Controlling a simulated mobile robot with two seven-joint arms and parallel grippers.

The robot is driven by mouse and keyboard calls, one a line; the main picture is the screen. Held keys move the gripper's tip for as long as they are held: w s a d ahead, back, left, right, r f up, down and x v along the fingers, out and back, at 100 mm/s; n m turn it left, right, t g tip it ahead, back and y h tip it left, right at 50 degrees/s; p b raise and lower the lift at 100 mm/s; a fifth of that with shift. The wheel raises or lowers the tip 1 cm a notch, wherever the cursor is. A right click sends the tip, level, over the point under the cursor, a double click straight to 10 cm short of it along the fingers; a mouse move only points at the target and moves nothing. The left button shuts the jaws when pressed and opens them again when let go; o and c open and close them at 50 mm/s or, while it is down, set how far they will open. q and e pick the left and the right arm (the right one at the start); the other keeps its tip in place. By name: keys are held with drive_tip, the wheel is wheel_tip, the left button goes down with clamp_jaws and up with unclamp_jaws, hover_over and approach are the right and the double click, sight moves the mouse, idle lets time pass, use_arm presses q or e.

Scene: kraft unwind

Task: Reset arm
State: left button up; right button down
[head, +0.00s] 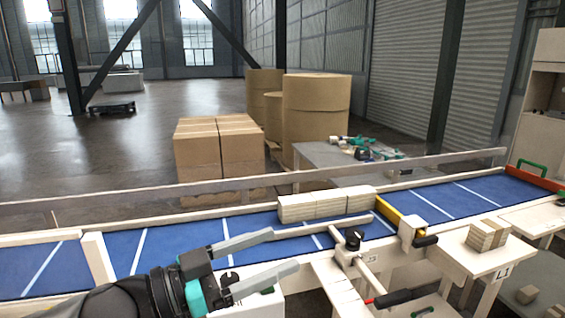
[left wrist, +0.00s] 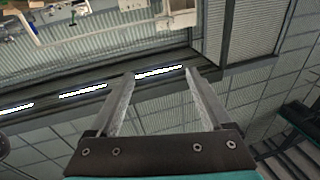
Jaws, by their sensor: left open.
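My left gripper (head: 284,252) reaches in from the lower left in the head view, above the near side of the blue conveyor (head: 180,238). Its two grey fingers are spread apart with nothing between them. In the left wrist view the fingers (left wrist: 160,78) are also apart and empty, with wall panels and strip lights behind them. My right gripper is not seen in either view.
Pale wooden blocks (head: 325,204) sit in a row on the conveyor, beyond the fingertips. A yellow bar (head: 400,218) crosses the belt to their right. A small block stack (head: 487,234) stands on the side table marked L1 (head: 470,257). Cartons (head: 218,150) and large brown rolls (head: 316,110) stand behind.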

use_arm(q)
drive_tip(key=s+a+f+n+t+y, duration=0.1)
drive_tip(key=a+f+n+t+y, duration=0.15)
drive_tip(key=f+n+y, duration=0.45)
drive_tip(key=s+a+f+n+t+y, duration=0.1)
drive_tip(key=a+f+n+y, duration=0.15)
drive_tip(key=f+y, duration=0.45)
drive_tip(key=s+a+f+n+g+y, duration=0.1)
drive_tip(key=s+a+f+g, duration=0.3)
drive_tip(key=s+f, duration=0.4)
drive_tip(key=s+a+f+n+g+y, duration=0.1)
drive_tip(key=s+a+f+g, duration=0.5)
drive_tip(key=s, duration=0.5)
wheel_tip(320, 180, down, 26)
drive_tip(key=s+d+b, duration=0.1)
drive_tip(key=s+b, duration=0.1)
drive_tip(key=b, duration=0.1)
drive_tip(key=s+a+f+g+b, duration=0.1)
drive_tip(key=s+a+f+b, duration=0.1)
drive_tip(key=s+f, duration=1.3)
wheel_tip(320, 180, down, 3)
drive_tip(key=shift+a+r+m+y+b, duration=0.25)
drive_tip(key=shift+m+b, duration=0.2)
drive_tip(key=shift+b, duration=0.45)
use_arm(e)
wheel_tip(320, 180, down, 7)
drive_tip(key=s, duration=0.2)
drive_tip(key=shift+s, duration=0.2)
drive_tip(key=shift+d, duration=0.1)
